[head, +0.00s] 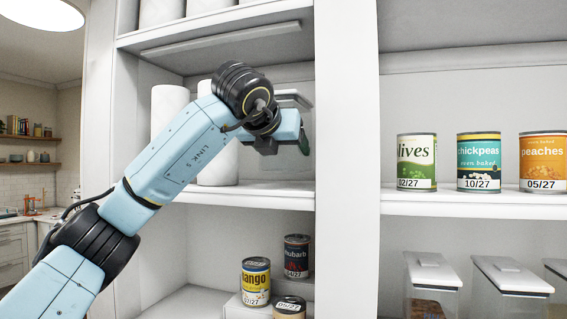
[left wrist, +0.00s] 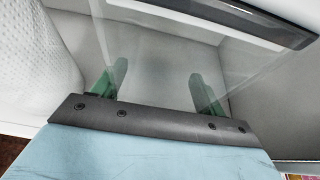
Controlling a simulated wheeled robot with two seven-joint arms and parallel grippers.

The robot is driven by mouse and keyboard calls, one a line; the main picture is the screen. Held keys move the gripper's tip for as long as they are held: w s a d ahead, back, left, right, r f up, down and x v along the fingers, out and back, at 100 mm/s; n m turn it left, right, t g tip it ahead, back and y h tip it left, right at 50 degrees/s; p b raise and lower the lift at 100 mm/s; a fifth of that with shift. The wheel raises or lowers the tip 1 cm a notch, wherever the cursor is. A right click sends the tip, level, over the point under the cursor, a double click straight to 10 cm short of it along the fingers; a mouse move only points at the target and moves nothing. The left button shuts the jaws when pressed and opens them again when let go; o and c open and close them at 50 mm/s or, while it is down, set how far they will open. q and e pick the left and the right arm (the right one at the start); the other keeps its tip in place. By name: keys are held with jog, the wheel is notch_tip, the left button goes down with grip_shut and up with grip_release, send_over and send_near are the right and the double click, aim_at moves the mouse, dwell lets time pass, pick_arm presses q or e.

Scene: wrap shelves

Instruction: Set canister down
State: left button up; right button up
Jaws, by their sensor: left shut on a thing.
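My left gripper (head: 303,140) is inside the middle left shelf compartment and is shut on a clear canister with a grey lid (head: 293,98). The canister's body is mostly hidden behind my wrist in the head view. In the left wrist view the clear wall (left wrist: 150,45) spans the space between the green fingers (left wrist: 153,86), and the dark lid edge (left wrist: 270,22) runs across the upper right. I cannot tell whether the canister's base touches the shelf board (head: 265,190). My right gripper is not in view.
White paper rolls (head: 168,112) stand left of the canister, and one shows close in the left wrist view (left wrist: 38,65). An upright divider (head: 346,160) is to the right. Cans, including mango (head: 256,280), stand below. Labelled cans (head: 478,162) and lidded clear canisters (head: 512,275) fill the right shelves.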

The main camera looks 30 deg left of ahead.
aim_at(281, 162)
pick_arm(q)
notch_tip(281, 162, down, 3)
jog(key=shift+a+r, duration=0.1)
jog(key=shift+r, duration=0.05)
jog(key=o, duration=1.1)
